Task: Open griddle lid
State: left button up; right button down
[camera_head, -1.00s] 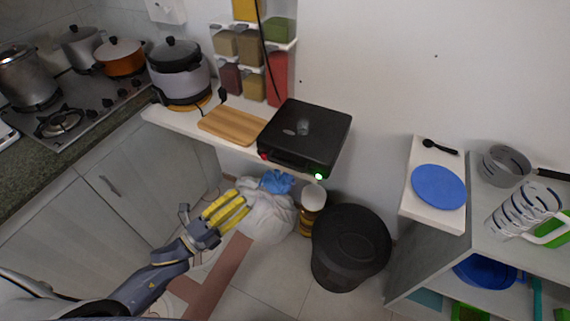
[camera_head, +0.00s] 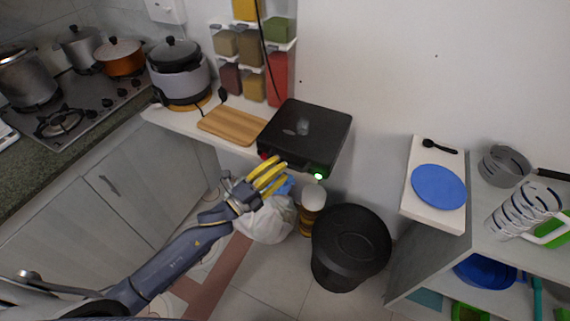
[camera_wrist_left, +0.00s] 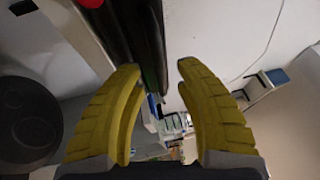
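The black griddle (camera_head: 305,135) sits with its lid closed on the white wall shelf, a green light at its front right corner. Its dark edge (camera_wrist_left: 146,30) shows at the top of the left wrist view, beyond the fingers. My left gripper (camera_head: 281,173) has yellow fingers and is just below and in front of the griddle's front edge. In the left wrist view the fingers (camera_wrist_left: 158,72) are apart with nothing between them, so it is open. Whether a fingertip touches the griddle cannot be told. My right gripper is not in view.
A wooden board (camera_head: 232,124) and a rice cooker (camera_head: 180,78) stand left of the griddle. Spice dispensers (camera_head: 252,50) hang on the wall behind. A white bag (camera_head: 268,224) and a black bin (camera_head: 350,245) are on the floor below.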

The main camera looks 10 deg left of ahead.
pick_arm(q)
jog(key=shift+x, duration=1.2)
grip_shut()
